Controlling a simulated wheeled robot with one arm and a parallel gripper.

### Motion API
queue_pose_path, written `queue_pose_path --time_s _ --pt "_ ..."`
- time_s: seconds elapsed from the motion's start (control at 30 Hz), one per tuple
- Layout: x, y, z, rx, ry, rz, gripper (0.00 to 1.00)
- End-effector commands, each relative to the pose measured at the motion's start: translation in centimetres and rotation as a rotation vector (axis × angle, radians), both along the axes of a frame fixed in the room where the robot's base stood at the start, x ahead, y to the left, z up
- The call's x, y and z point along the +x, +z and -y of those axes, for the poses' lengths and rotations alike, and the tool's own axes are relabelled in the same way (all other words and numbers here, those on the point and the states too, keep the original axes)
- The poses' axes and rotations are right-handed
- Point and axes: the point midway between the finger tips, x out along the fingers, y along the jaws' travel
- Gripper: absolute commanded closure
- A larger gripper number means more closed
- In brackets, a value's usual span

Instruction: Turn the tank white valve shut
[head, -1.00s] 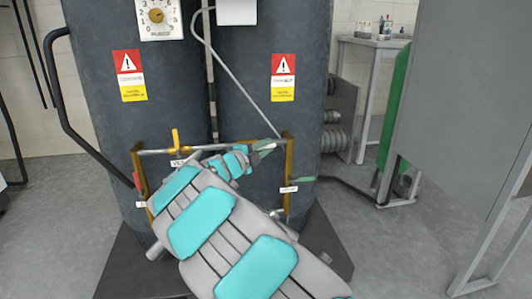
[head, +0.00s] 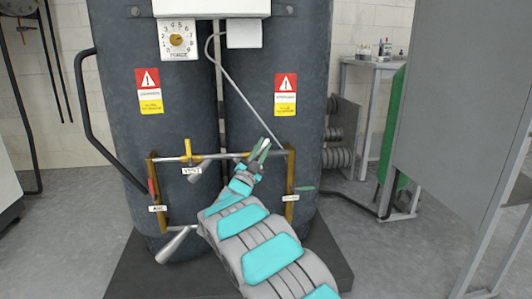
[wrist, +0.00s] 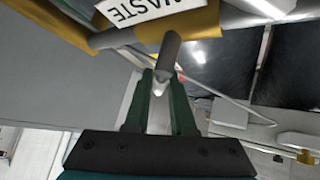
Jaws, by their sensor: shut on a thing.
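Two dark tanks (head: 185,90) stand side by side, with a brass-and-steel pipe frame (head: 165,230) across their front. My gripper (head: 264,147) is at the upper right part of this frame, fingers pointing up. A small white piece, seemingly the white valve's handle (head: 267,142), shows between its fingertips. The valve's body is mostly hidden in the head view.
A yellow handle (head: 187,150) sits upright on the top pipe, a red one (head: 152,187) at left, a green one (head: 304,189) at right. Floor (head: 385,255) is free at right.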

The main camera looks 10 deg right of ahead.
Motion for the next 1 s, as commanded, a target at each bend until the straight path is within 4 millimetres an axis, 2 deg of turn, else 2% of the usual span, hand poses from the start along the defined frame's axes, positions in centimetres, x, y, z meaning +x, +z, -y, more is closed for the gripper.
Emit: queue_pose_path --time_s 0.5,0.7,1.0 --pt "0.0 0.6 -2.1 -0.445 0.001 -0.005 1.0" --pt "0.0 0.7 -2.6 -0.553 0.001 -0.004 1.0" --pt "0.0 0.8 -3.1 -0.626 0.001 -0.004 1.0"
